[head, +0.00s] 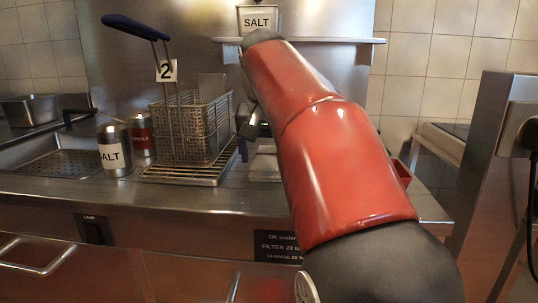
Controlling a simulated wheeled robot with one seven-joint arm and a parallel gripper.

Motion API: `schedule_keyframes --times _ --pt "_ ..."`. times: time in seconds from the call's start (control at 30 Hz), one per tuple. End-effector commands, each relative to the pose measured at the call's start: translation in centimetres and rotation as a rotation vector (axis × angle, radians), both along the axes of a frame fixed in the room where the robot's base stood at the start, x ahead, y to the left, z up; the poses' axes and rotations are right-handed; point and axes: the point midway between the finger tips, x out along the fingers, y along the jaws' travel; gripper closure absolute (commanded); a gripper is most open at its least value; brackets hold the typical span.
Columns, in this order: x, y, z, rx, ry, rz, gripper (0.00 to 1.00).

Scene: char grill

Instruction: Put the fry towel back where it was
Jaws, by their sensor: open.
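A pale, flat, folded item (265,163) lies on the steel counter just right of the fry basket. It looks like the fry towel, but my red arm hides its right part. My gripper (251,125) shows only in part at the left edge of the arm, above the pale item. It is open, and I see nothing held in it. Whether it touches anything behind the arm is hidden.
A wire fry basket (205,130) with a blue handle and a "2" tag stands on a rack (190,174). A salt shaker (115,150) and a red-labelled shaker (142,135) stand to its left. A shelf (330,40) holds a SALT container (257,21). The counter front is clear.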

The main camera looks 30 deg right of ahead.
Motion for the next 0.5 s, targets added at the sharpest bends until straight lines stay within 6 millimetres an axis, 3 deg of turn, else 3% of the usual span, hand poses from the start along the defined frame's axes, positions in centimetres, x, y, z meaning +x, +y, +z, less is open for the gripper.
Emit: schedule_keyframes --times 0.23,0.5 --pt "-0.6 0.4 5.2 -0.001 -0.004 0.002 0.17" --pt "-1.3 0.8 7.4 -0.002 -0.002 0.001 0.17"
